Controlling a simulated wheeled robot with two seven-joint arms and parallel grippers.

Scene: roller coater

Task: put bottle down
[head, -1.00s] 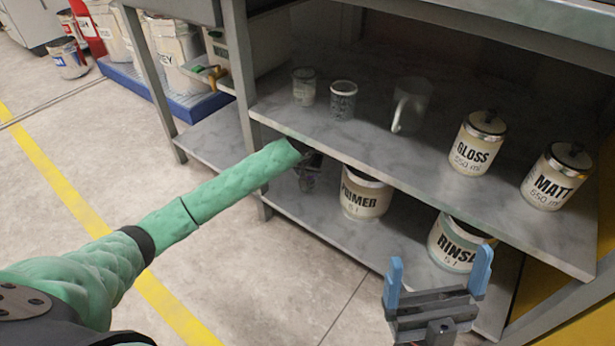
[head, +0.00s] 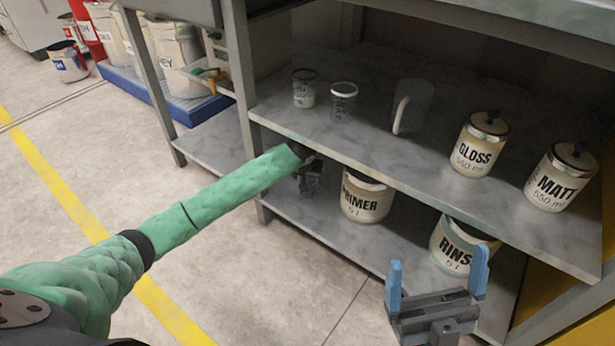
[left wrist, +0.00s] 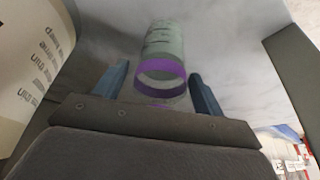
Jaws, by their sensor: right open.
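The bottle (left wrist: 161,50) is pale and translucent with purple bands at its near end. In the left wrist view it lies between the blue fingers of my left gripper (left wrist: 160,80). A gap shows on the left side; whether both fingers touch it I cannot tell. In the head view my left gripper (head: 310,178) is at the lower shelf's opening, left of the PRIMER can, mostly hidden by my green sleeve. The bottle is hard to make out there. My right gripper (head: 438,284) is open and empty in front of the RINSE can.
The lower shelf (head: 395,238) bears the PRIMER can (head: 365,197) and RINSE can (head: 455,249).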

